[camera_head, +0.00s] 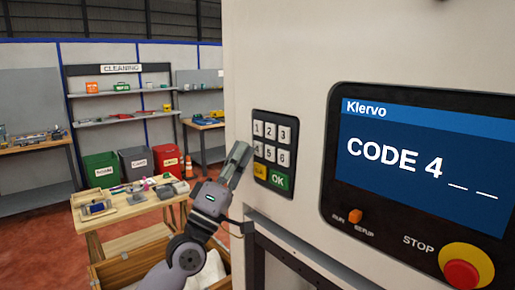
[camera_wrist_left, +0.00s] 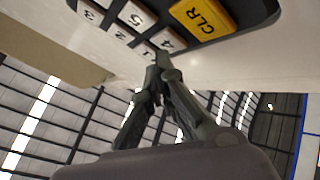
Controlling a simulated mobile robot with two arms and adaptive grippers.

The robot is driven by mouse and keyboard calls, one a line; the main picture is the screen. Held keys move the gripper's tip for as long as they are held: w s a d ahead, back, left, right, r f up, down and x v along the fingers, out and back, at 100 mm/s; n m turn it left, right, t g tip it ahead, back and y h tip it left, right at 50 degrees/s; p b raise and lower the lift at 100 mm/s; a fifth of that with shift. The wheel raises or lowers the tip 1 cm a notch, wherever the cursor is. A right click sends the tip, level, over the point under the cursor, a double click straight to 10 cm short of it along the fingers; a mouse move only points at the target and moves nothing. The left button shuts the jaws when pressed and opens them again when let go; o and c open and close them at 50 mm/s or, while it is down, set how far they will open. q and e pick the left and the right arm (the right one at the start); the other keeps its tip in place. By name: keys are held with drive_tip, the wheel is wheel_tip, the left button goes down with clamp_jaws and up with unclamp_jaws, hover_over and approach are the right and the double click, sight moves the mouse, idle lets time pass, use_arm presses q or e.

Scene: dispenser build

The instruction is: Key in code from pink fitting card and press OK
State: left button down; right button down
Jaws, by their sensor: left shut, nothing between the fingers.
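The keypad (camera_head: 275,113) is a dark panel on the pale machine, with white keys 1 to 6, a yellow key at lower left and a green OK key (camera_head: 278,180). The screen (camera_head: 420,165) reads "CODE 4" followed by two blanks. My left gripper (camera_head: 241,152) is shut and empty, at the keypad's left edge. In the left wrist view its fingertips (camera_wrist_left: 163,60) are close to the 1 and 4 keys, beside the yellow CLR key (camera_wrist_left: 203,17); I cannot tell whether they touch. I cannot make out the pink fitting card. My right gripper is out of view.
The red STOP button (camera_head: 462,274) and orange RUN/SETUP switch (camera_head: 355,216) sit below the screen. A wooden table (camera_head: 130,219) with small items stands behind my left arm. Green, grey and red bins (camera_head: 101,169) and shelves are farther back.

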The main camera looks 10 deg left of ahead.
use_arm(q)
drive_tip(key=shift+s+a, duration=0.15)
drive_tip(key=shift+s, duration=0.05)
drive_tip(key=s+a, duration=0.1)
drive_tip(key=s, duration=0.1)
drive_tip(key=s+a, duration=0.2)
drive_tip(key=shift+p, duration=0.4)
idle(1.8)
